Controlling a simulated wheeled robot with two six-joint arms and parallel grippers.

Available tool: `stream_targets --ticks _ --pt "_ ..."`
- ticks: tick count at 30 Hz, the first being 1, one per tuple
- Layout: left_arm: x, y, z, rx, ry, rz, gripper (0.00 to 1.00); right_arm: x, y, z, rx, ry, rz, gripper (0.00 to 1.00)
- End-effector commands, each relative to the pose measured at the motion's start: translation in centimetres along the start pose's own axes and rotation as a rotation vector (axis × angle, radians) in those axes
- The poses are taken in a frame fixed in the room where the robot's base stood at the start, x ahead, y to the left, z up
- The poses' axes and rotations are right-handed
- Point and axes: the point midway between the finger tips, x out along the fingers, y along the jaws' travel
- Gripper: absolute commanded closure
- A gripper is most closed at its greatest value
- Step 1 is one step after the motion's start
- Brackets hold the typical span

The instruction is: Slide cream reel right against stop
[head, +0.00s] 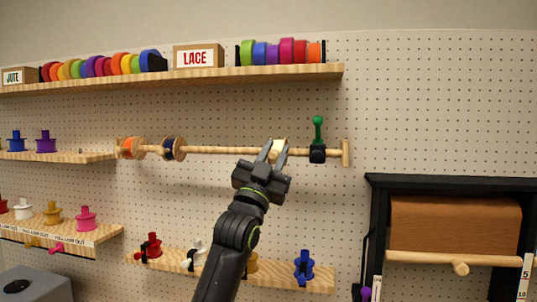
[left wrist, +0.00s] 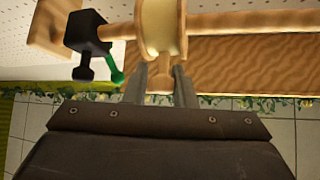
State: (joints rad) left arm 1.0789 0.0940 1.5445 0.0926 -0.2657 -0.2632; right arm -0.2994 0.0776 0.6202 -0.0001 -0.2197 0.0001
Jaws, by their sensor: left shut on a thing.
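The cream reel (head: 279,145) sits on a horizontal wooden rod (head: 223,151), partly hidden behind the fingers. In the left wrist view the reel (left wrist: 161,28) has wooden flanges and a pale band. My left gripper (head: 276,152) reaches up from below and is shut on the cream reel; its fingers (left wrist: 161,76) show at the reel's lower side. The stop (head: 317,154) is a black clamp with a green handle, right of the reel on the rod. The stop (left wrist: 88,33) shows left in the wrist view, with a short gap of bare rod between. My right gripper is not in view.
An orange reel (head: 131,147) and a dark blue reel (head: 174,148) sit further left on the rod. A wooden end plate (head: 346,153) lies beyond the stop. A ribbon shelf (head: 210,79) runs above; a lower shelf (head: 320,279) holds several spools. A black-framed paper roll (head: 445,222) hangs right.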

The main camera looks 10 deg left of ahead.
Motion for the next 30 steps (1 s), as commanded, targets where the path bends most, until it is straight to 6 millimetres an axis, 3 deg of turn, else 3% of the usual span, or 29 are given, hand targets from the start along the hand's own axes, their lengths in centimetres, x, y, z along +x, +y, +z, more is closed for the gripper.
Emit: stream_targets --ticks 5,6,10,20,26,30 --pt "-0.1 0.0 0.2 0.003 -0.003 0.0 1.0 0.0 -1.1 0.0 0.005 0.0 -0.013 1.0" --pt "-0.1 0.0 0.2 0.002 -0.003 0.0 0.74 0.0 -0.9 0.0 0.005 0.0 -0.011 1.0" --pt "-0.1 0.0 0.2 0.001 -0.002 0.0 0.58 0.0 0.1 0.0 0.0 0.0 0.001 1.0" --pt "-0.4 0.0 0.2 -0.001 -0.001 0.0 0.58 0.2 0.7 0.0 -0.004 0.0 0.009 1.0" --pt "-2.9 0.1 0.4 -0.001 0.0 -0.001 0.58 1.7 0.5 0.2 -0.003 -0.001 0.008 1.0" --pt "-5.7 0.1 0.6 -0.001 -0.001 -0.001 0.58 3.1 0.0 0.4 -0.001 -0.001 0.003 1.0"
